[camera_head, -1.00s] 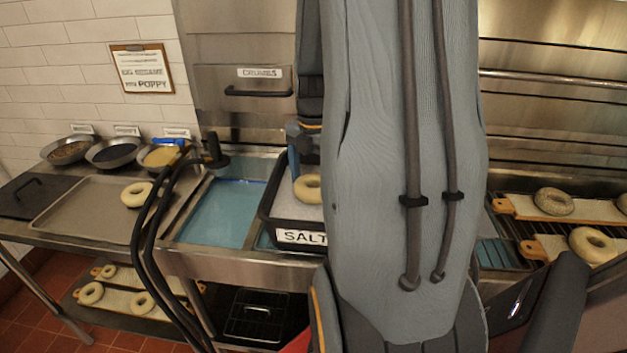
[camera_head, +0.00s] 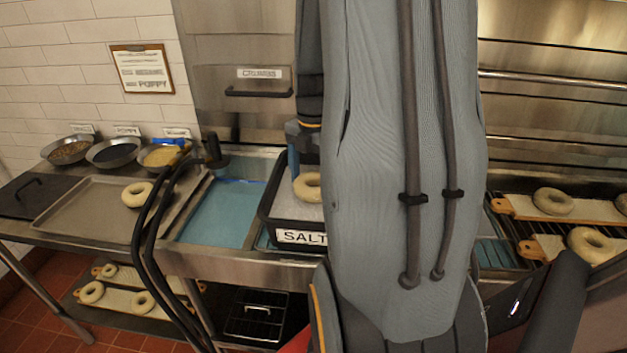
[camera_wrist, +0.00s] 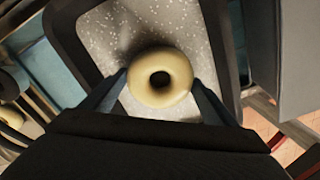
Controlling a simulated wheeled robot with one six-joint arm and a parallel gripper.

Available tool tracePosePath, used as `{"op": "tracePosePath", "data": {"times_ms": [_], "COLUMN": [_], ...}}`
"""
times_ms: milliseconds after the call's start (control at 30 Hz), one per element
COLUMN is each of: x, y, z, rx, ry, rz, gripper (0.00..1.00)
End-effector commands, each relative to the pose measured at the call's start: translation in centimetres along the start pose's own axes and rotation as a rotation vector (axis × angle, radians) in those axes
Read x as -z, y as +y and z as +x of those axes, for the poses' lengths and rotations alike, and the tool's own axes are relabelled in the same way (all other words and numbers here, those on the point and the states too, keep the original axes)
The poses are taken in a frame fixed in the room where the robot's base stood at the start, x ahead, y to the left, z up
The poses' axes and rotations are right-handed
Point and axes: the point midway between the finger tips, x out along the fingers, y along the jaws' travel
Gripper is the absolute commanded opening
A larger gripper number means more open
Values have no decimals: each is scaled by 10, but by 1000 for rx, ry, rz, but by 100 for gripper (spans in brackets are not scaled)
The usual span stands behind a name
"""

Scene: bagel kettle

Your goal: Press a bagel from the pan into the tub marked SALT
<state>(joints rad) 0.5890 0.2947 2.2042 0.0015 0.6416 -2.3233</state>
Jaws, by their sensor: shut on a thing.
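The tub marked SALT (camera_head: 292,237) is a dark tray with white speckled salt inside, set at the counter's front edge right of the blue water. A pale bagel (camera_head: 307,186) is over the salt in the tub. In the wrist view the bagel (camera_wrist: 160,78) sits between the two fingers of my gripper (camera_wrist: 160,88), which is shut on its sides. A dark shadow lies on the salt beside it; I cannot tell whether it touches the salt. The pan (camera_head: 90,213) at the left holds one bagel (camera_head: 137,194). My arm hides the tub's right part.
Bowls of toppings (camera_head: 112,152) stand behind the pan. Blue water (camera_head: 220,212) fills the basin left of the tub. Bagels on boards (camera_head: 554,202) lie on the rack at right. More bagels (camera_head: 92,292) are on the lower shelf.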

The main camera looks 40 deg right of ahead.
Motion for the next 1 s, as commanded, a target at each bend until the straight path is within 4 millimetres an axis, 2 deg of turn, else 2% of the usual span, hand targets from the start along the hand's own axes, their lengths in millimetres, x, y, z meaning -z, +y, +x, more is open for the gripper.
{"op": "tracePosePath", "data": {"times_ms": [1000], "x": [0], "y": [-1], "z": [-76], "rx": [0], "ry": [0], "rz": [0], "gripper": [57]}}
